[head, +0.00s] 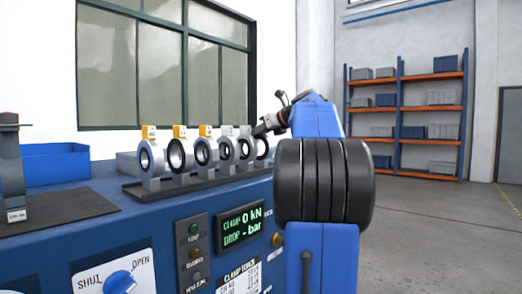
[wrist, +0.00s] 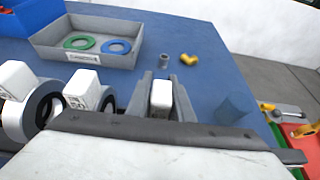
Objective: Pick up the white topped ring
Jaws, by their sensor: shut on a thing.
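A row of upright rings stands on a dark rack (head: 200,184) on the blue bench in the head view. The three at the left have orange and white tops; those at the right have pale tops. My gripper (head: 262,131) is at the right end of the row. In the wrist view, my gripper (wrist: 163,92) is shut on the white top of a ring (wrist: 161,97), one finger on each side. This ring's body is hidden below by my wrist. Two more white topped rings (wrist: 17,80) (wrist: 88,84) stand to its left.
A grey tray (wrist: 96,58) holds a green and a blue ring. A small grey cylinder (wrist: 164,61) and a yellow elbow (wrist: 189,58) lie past the fingers. A blue bin (head: 55,163) stands left of the rack. Shelving (head: 403,108) stands far back.

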